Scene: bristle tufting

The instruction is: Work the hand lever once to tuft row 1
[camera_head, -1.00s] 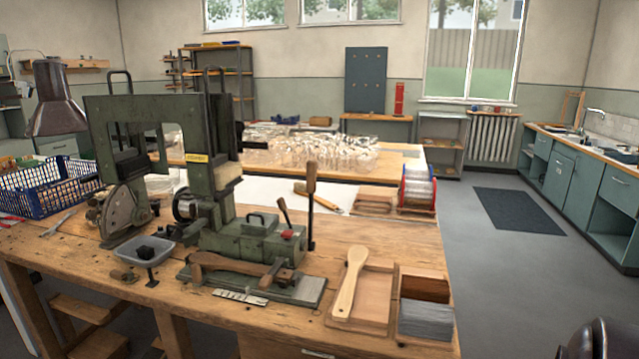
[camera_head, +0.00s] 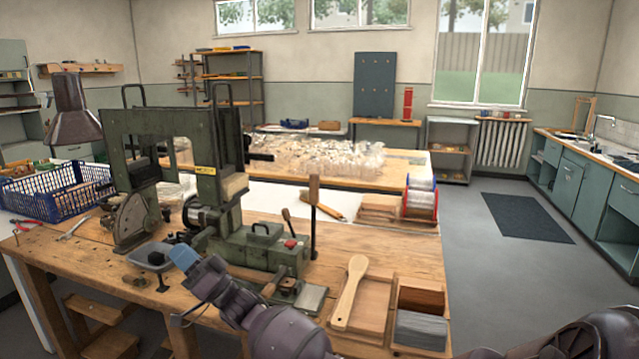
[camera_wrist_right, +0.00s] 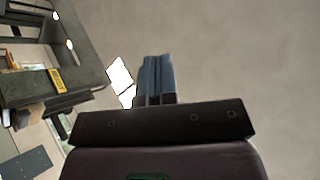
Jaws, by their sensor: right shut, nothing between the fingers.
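The green tufting machine (camera_head: 255,240) stands on the wooden bench. An upright lever with a wooden grip (camera_head: 314,190) rises at its right side, with a shorter lever (camera_head: 288,215) beside it. A lying wooden handle (camera_head: 270,289) at the machine's front is partly hidden by my right arm. My right gripper (camera_head: 183,257) is shut and empty, with blue fingertips, in front of the machine near a grey tray (camera_head: 148,257); it touches no lever that I can see. In the right wrist view the closed fingers (camera_wrist_right: 156,78) point at bare wall, with the machine's frame (camera_wrist_right: 40,88) at left. My left gripper is out of view.
A wooden paddle-shaped brush blank (camera_head: 350,292) lies on a wooden tray (camera_head: 372,318) at the right. A divided box (camera_head: 421,300) stands beside it. A blue crate (camera_head: 60,198) is at the left, and a spool (camera_head: 421,197) stands at the back right of the bench.

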